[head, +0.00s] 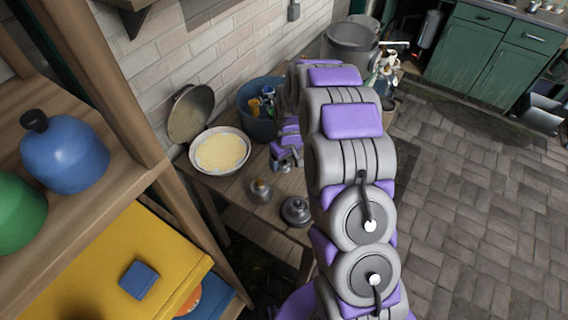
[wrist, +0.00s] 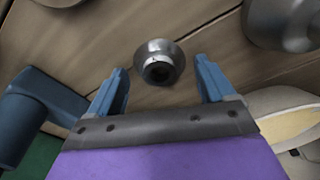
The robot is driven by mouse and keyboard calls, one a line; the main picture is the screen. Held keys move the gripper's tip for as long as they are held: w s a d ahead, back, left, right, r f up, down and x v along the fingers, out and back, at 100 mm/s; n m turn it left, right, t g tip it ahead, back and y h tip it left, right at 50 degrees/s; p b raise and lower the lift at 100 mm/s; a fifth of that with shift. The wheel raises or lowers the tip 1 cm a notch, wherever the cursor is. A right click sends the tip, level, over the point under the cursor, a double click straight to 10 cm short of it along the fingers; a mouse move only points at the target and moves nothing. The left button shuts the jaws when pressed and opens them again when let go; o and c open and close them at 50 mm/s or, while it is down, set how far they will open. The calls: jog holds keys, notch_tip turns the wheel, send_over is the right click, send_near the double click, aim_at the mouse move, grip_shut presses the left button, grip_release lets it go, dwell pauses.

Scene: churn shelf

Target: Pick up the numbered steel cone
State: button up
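A small steel cone (wrist: 158,60) with a round base and a dark top stands on the wooden surface in the wrist view. It lies ahead of my gripper (wrist: 163,78), roughly between the lines of its two blue fingers, which are spread apart and empty. No number is legible. In the head view my gripper (head: 286,160) hangs over the wooden bench. Two small metal pieces stand near it there, a knobbed one (head: 260,190) and a wider, darker one (head: 296,211). I cannot tell which of them is the cone in the wrist view.
A pan of pale food (head: 221,151) with a raised lid and a blue bucket (head: 262,112) stand on the bench. A larger steel piece (wrist: 284,22) is at the wrist view's top right. A wooden shelf with a blue kettle (head: 66,155) is at left. Open paved floor lies right.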

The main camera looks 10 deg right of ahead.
jog(key=c, duration=1)
jog(key=shift+c, duration=0.2)
jog(key=shift+r, duration=0.2)
jog(key=shift+c, duration=1.2)
notch_tip(320, 180, up, 10)
jog(key=shift+f+p, duration=0.2)
jog(key=shift+p, duration=0.8)
grip_shut()
